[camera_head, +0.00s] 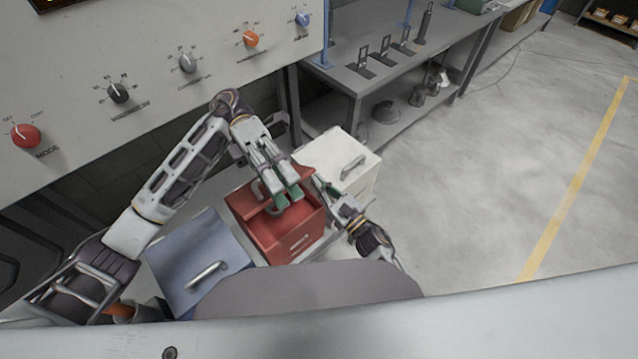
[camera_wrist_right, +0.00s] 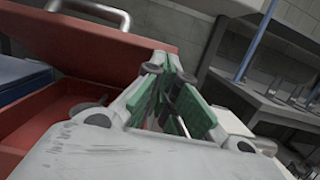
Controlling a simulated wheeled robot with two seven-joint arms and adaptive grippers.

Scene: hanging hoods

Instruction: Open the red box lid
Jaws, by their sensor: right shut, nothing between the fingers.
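The red box (camera_head: 290,238) stands between a blue box and a white box. Its red lid (camera_head: 247,203) is raised and tilted, and part of the red interior shows below it. In the right wrist view the lid (camera_wrist_right: 100,50) stands up at the left with its metal handle (camera_wrist_right: 88,10) on top. My left gripper (camera_head: 288,196) reaches over the box opening in front of the lid; I cannot tell how far its green-tipped fingers are apart. My right gripper (camera_head: 320,185) is at the box's right side, shut and empty; its green finger pads (camera_wrist_right: 180,100) fill the middle of the wrist view.
The blue box (camera_head: 195,260) is close on the left and the white box (camera_head: 345,160) close behind on the right, both with handles. A control panel (camera_head: 160,70) with knobs hangs above at the left. A grey workbench (camera_head: 375,75) stands behind; open floor lies right.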

